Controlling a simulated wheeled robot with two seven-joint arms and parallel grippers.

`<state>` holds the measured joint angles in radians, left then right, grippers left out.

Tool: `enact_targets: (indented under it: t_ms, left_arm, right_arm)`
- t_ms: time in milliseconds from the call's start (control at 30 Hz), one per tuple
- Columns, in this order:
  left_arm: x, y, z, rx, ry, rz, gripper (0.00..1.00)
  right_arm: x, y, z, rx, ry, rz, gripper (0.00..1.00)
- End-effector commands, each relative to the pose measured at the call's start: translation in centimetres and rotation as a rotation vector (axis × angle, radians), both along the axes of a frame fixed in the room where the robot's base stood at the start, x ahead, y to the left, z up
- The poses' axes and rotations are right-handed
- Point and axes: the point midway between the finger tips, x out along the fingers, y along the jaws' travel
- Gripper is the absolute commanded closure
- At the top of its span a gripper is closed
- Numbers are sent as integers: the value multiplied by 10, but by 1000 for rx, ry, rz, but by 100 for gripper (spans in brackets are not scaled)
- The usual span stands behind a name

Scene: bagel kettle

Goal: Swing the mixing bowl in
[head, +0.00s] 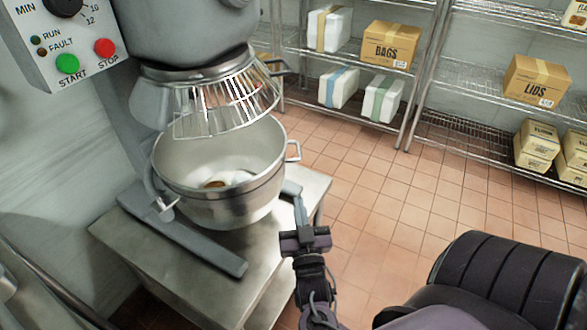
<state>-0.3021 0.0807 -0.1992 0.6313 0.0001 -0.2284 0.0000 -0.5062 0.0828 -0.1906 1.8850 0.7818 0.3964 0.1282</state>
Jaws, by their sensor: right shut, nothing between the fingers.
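The steel mixing bowl (232,205) sits under the grey mixer head (185,30), below and in front of the wire guard (240,100). It has a loop handle on its right side and holds some white stuff with a brown patch. A grey bar (299,208) sticks out at the right of the bowl, over the edge of the steel stand. My right gripper (304,238) is shut and empty at the near end of this bar, right of the bowl. I cannot tell whether it touches the bar. My left gripper is not in view.
The mixer stands on a steel stand (160,275). A control panel (70,45) with green and red buttons is at upper left. Wire shelves with boxes, such as the BAGS box (390,44) and LIDS box (537,80), line the back. The tiled floor (400,200) between is clear.

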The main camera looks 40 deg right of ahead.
Motion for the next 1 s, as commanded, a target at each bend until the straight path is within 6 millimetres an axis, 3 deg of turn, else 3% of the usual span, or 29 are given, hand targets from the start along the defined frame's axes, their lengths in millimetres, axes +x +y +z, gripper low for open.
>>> enact_targets:
  t_ms: [200, 400, 600, 1000]
  left_arm:
    - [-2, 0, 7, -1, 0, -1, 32]
    - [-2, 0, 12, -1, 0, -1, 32]
    - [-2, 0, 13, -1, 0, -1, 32]
    - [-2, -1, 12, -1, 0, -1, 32]
  right_arm:
    - [42, -24, 15, -4, -3, 0, 100]
    - [69, -41, 22, -2, -1, -1, 100]
    - [81, -48, 24, 1, 1, 0, 100]
    - [85, -49, 24, -1, -1, 7, 100]
